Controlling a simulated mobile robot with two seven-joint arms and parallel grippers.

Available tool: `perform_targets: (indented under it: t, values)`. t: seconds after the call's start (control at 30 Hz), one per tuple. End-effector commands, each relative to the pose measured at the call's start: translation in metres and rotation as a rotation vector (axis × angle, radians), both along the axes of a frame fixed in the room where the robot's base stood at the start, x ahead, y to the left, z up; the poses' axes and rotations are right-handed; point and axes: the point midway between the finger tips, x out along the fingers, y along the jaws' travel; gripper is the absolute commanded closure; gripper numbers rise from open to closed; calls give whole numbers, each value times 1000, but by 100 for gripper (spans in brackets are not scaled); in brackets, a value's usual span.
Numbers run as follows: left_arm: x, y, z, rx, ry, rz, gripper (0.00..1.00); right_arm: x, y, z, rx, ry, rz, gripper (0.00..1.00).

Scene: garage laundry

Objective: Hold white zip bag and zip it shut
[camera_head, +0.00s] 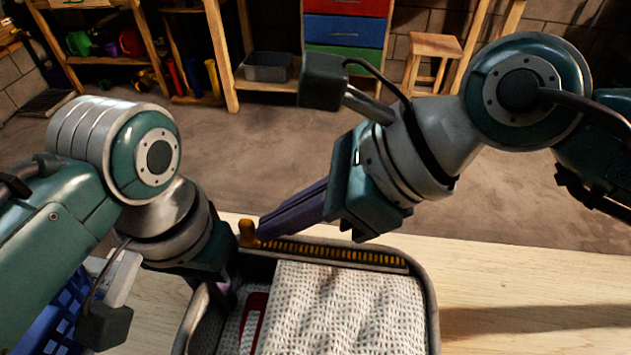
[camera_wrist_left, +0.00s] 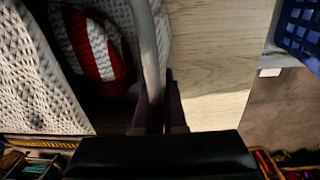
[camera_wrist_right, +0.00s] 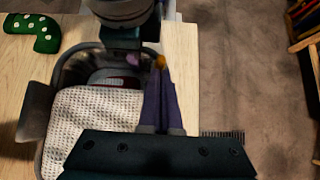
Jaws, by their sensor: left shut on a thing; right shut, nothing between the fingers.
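The zip bag (camera_head: 431,310) lies open on the table, with a grey rim and a yellow-toothed zip (camera_head: 340,252) along its far edge. The yellow zip pull (camera_head: 247,234) is at the left end of the visible teeth. My left gripper (camera_head: 224,292) is shut on the bag's rim at its left side; the wrist view shows the rim (camera_wrist_left: 148,45) between its fingers. My right gripper (camera_head: 262,232) is shut and empty, its tips beside the pull (camera_wrist_right: 160,62); contact is unclear.
A blue basket (camera_head: 58,318) stands left of the bag, partly behind my left arm. A green piece with white dots (camera_wrist_right: 45,32) lies on the table. The tabletop (camera_head: 530,300) right of the bag is clear. Shelves, coloured drawers (camera_head: 345,30) and a wooden stool (camera_head: 433,55) stand beyond.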

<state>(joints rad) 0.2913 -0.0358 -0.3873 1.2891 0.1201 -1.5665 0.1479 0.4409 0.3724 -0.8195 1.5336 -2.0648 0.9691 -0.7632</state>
Motion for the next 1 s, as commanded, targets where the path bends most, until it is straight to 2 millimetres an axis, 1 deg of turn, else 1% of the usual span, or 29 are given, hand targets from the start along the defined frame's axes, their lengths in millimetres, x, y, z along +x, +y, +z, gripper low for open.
perform_targets:
  t: [0.03, 0.1, 0.37, 0.47, 0.57, 0.67, 0.7, 0.8, 1.0]
  values:
    - [0, -1, 0, -2, 0, -1, 100, 1, 5, 2, 3, -3, 1, 100]
    - [0, -1, 0, -2, 0, -2, 100, 1, 6, 1, 3, -3, 1, 100]
    - [-1, -2, 0, -4, 1, -4, 100, 1, 6, 2, 6, -3, 1, 100]
    - [-1, -3, 0, -5, 1, -4, 100, 0, 1, 1, 5, -2, 1, 100]
    - [-1, -2, 0, -4, 1, -4, 100, -3, -12, 1, 0, -2, -1, 100]
    - [0, -2, 0, -3, 1, -3, 100, -8, -34, -1, -4, 0, -3, 100]
    - [0, -2, 0, -3, 1, -3, 100, -9, -42, 3, -4, -3, -1, 100]
    - [0, -1, 0, -2, 0, -2, 100, -13, -59, 23, -5, -6, 0, 100]
    - [0, -1, 0, -2, 0, -1, 100, -21, -88, 53, -5, -3, 0, 100]
